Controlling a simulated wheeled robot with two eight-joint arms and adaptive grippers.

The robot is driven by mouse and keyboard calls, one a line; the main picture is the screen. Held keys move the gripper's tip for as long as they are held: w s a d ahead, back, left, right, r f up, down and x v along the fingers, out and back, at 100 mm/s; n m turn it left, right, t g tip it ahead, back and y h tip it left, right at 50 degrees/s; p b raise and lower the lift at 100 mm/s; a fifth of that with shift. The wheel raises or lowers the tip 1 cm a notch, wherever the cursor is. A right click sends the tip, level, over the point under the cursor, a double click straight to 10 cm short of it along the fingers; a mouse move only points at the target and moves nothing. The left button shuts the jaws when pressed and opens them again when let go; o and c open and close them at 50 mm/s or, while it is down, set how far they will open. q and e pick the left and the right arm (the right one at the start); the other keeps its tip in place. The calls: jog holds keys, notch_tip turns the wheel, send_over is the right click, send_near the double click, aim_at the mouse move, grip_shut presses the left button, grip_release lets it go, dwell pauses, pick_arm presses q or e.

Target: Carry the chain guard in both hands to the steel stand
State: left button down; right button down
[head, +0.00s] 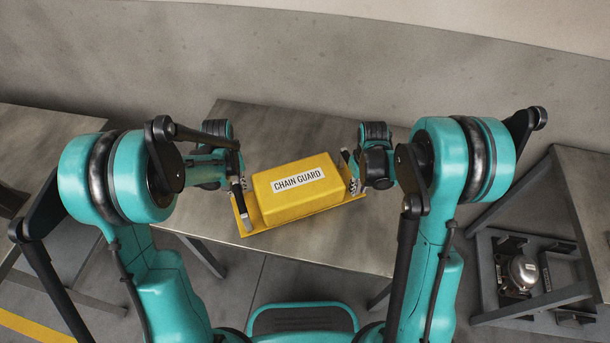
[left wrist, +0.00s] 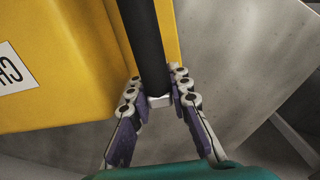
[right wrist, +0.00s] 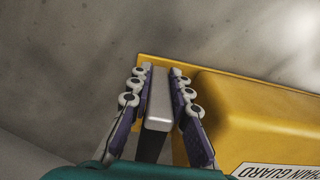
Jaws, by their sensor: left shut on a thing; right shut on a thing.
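The yellow chain guard (head: 296,204) with a white "CHAIN GUARD" label is in the middle of the head view, in front of me over the grey table, slightly tilted in the picture. My left gripper (head: 242,192) is shut on the dark handle at its left end; the left wrist view shows the fingers (left wrist: 160,95) on both sides of the bar. My right gripper (head: 352,172) is shut on the handle at its right end; the right wrist view shows the fingers (right wrist: 160,95) around a light bar end. I cannot tell whether the guard touches the table.
The grey table (head: 230,120) has free room behind the guard. Another table (head: 40,125) stands at the left. A dark-framed bench (head: 590,180) at the right has a lower shelf holding a rounded metal unit (head: 523,272). A wall runs behind.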

pick_arm(q)
jog(key=c, duration=1.4)
grip_release()
pick_arm(e)
jog(key=c, duration=1.4)
grip_release()
pick_arm(q)
notch_tip(320, 180, up, 12)
jog(key=shift+f, duration=0.1)
pick_arm(e)
jog(key=shift+r, duration=0.3)
notch_tip(320, 180, up, 11)
jog(key=shift+r, duration=0.2)
